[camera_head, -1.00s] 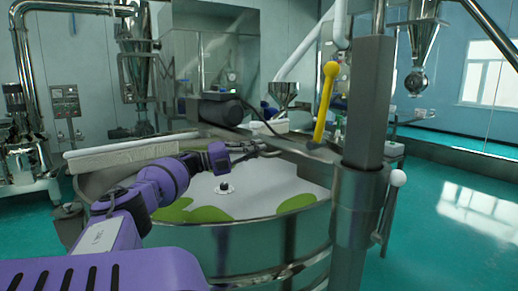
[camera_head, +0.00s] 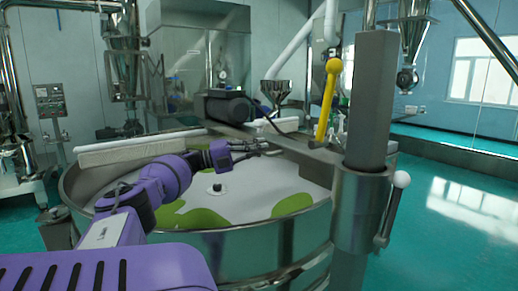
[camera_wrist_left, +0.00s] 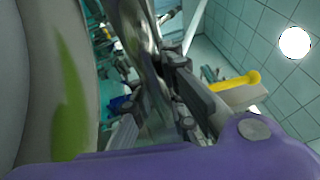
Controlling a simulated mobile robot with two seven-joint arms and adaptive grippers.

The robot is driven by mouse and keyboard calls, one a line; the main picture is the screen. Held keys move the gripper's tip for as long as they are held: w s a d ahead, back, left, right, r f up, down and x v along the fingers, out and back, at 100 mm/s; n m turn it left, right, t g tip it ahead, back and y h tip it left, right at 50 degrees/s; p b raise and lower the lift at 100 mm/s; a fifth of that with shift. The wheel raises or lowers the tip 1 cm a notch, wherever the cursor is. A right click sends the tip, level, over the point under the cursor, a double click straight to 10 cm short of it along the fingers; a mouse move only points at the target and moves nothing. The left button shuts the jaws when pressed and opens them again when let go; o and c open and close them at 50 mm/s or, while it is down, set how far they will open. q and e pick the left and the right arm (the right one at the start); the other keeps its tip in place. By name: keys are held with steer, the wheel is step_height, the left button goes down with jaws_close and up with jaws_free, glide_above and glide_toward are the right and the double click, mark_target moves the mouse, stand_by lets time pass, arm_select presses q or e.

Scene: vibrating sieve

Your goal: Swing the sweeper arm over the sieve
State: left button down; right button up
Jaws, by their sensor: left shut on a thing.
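The sieve (camera_head: 270,239) is a large round metal drum with a pale screen and green patches. The sweeper arm (camera_head: 284,143) is a grey metal beam running from the post (camera_head: 366,120) on the right out over the sieve. It carries a dark motor (camera_head: 230,108) and a yellow ball-topped handle (camera_head: 328,100). My left gripper (camera_head: 264,147) reaches over the screen and is shut on the sweeper arm's near side; the exact contact is hard to see. In the left wrist view, its fingers (camera_wrist_left: 158,92) close around a shiny metal part, and the yellow handle (camera_wrist_left: 235,81) shows beyond. My right gripper is out of view.
A white-knobbed lever (camera_head: 391,212) sticks out beside the post. A hopper (camera_head: 276,92) and other machines stand behind. The green floor at right (camera_head: 455,235) is clear.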

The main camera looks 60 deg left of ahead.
arm_select(q)
steer(key=shift+f, duration=0.55)
steer(key=c, duration=1.8)
jaws_free()
steer(key=shift+o, duration=0.3)
steer(key=shift+a+r, duration=0.15)
steer(key=v, duration=1.2)
steer(key=shift+r, duration=0.15)
